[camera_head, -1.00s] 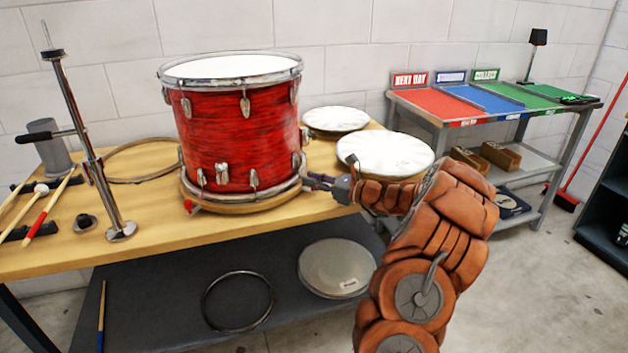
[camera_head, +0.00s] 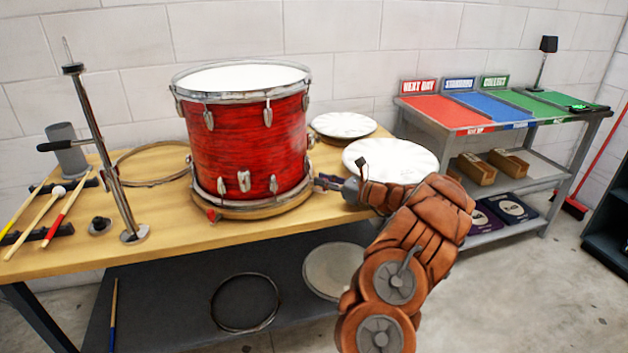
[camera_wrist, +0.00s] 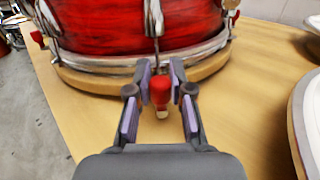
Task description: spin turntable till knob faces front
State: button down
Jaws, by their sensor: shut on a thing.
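The red drum (camera_head: 248,142) stands upright on a round wooden turntable (camera_head: 262,211) on the bench. A small red knob (camera_head: 211,215) sticks out at the turntable's front left; a red piece at the left in the wrist view (camera_wrist: 37,38) may be the same one. My gripper (camera_head: 322,183) is at the turntable's right side. In the wrist view, its fingers (camera_wrist: 160,88) are shut on another red knob (camera_wrist: 160,91) with a pale end, below a chrome drum lug. A chrome fitting (camera_head: 244,181) shows low on the drum's front.
Two white drumheads (camera_head: 390,160) lie right of the drum, close behind my arm. A metal stand (camera_head: 104,160), drumsticks (camera_head: 62,214) and a hoop (camera_head: 150,163) are at the left. The bench front (camera_head: 175,238) is clear. A shelf unit (camera_head: 450,115) stands at the right.

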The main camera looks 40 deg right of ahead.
jog(key=shift+w+d+p, duration=0.2)
jog(key=shift+w+d, duration=0.15)
jog(key=shift+d, duration=0.2)
jog(key=shift+w+d+p, duration=0.2)
jog(key=shift+w+d, duration=0.1)
jog(key=shift+d, duration=0.2)
jog(key=c, duration=1)
grip_release()
jog(key=shift+s, duration=0.15)
jog(key=v, duration=1.1)
jog(key=shift+s+d, duration=0.15)
jog(key=shift+s, duration=0.2)
jog(key=shift+f, duration=0.1)
jog(key=shift+c, duration=0.3)
